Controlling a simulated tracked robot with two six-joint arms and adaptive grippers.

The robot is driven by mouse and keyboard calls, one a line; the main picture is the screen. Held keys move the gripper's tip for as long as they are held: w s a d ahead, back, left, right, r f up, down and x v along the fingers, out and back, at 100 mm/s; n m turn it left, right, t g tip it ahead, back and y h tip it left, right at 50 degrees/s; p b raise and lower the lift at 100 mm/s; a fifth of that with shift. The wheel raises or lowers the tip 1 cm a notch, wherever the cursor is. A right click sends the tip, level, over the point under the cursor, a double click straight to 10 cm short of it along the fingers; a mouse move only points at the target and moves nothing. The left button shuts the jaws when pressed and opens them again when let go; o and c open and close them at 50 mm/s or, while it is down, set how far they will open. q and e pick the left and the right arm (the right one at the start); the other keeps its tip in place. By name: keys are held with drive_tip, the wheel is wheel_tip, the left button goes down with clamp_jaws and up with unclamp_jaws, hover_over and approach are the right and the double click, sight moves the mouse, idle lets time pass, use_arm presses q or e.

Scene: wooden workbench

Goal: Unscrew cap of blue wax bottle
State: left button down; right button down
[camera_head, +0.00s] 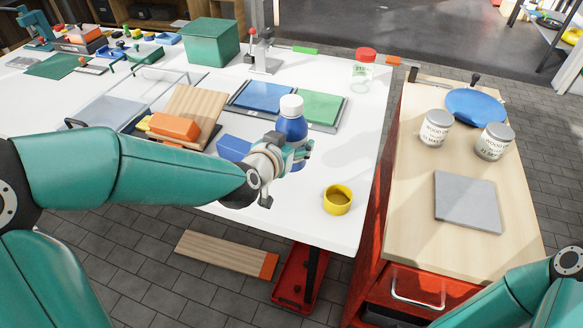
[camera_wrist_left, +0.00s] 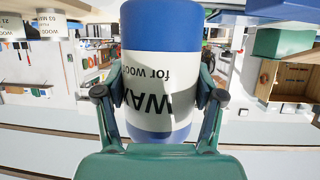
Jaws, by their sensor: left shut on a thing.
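The blue wax bottle (camera_head: 291,125) stands upright over the white table, with its white cap (camera_head: 291,104) on top. My left gripper (camera_head: 296,153) is shut around the lower part of the bottle. In the left wrist view the bottle (camera_wrist_left: 160,90) fills the middle, upside down, its white label reading "WAX for wood". The fingers of the left gripper (camera_wrist_left: 161,92) press on both its sides, and the cap is not visible there. Whether the bottle's base touches the table is hidden. My right arm shows at the lower right, but its gripper is out of view.
A yellow ring-shaped cup (camera_head: 338,200) sits near the table's front right corner. A blue box (camera_head: 233,147) and blue and green trays (camera_head: 318,109) lie close by. A red-capped jar (camera_head: 362,72) stands behind. The wooden cabinet (camera_head: 415,205) at right carries cans and a grey plate.

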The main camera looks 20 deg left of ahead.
use_arm(q)
drive_tip(key=shift+f+b, duration=0.7)
drive_tip(key=shift+f, duration=1.85)
drive_tip(key=shift+f, duration=0.1)
drive_tip(key=shift+c, duration=0.7)
unclamp_jaws()
drive_tip(key=shift+s+r, duration=0.2)
drive_tip(key=shift+s, duration=0.05)
drive_tip(key=b+v, duration=0.1)
drive_tip(key=v, duration=1)
drive_tip(key=shift+s+b, duration=0.25)
drive_tip(key=shift+b, duration=0.15)
